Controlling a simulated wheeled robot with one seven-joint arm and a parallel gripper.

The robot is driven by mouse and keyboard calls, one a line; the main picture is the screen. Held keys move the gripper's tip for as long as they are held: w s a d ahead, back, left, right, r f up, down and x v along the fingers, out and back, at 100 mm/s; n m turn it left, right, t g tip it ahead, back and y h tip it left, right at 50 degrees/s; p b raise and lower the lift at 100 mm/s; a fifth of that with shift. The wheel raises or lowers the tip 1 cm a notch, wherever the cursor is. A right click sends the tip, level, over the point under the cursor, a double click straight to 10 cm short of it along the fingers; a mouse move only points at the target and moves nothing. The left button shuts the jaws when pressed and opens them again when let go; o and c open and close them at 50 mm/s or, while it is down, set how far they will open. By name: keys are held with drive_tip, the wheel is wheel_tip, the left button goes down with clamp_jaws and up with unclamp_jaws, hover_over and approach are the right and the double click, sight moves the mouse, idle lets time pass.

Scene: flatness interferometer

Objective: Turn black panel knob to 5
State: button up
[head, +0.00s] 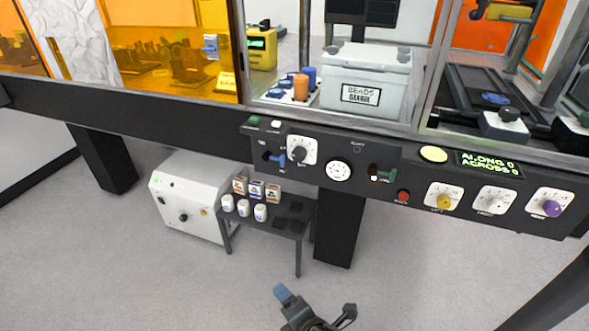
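The black knob (298,154) sits on a white square dial plate, on the left part of the dark slanted front panel (378,158). The markings around it are too small to read, so I cannot tell which number it points at. My gripper (316,298) is at the bottom of the head view, well below and in front of the panel, apart from the knob. Its fingers look spread, one with a blue tip at the left and a dark one at the right. I see nothing between them.
Near the black knob are a blue-handled switch (274,157) and a round white gauge (338,170). Further right are a red button (403,196), a yellow knob (444,202), a white knob (492,201) and a purple knob (551,208). A low table (297,228) stands under the panel.

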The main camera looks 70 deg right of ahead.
drive_tip(key=w+d+r+n+g+h+p, duration=0.1)
drive_tip(key=w+d+r+n+g+h, duration=0.1)
drive_tip(key=w+d+h, duration=0.3)
drive_tip(key=w+d+r+n+g+p, duration=0.1)
drive_tip(key=w+d+r+n, duration=0.15)
drive_tip(key=d, duration=0.45)
drive_tip(key=n+g+h+p, duration=0.1)
drive_tip(key=n+g+h, duration=0.1)
drive_tip(key=g+h, duration=0.35)
approach(298, 157)
drive_tip(key=d, duration=0.2)
drive_tip(key=shift+m+t+h, duration=0.25)
drive_tip(key=shift+t, duration=0.1)
drive_tip(key=d, duration=0.7)
drive_tip(key=shift+w+d+f+p, duration=0.2)
drive_tip(key=shift+d+f+p, duration=0.1)
drive_tip(key=shift+p, duration=0.1)
drive_tip(key=c, duration=1.1)
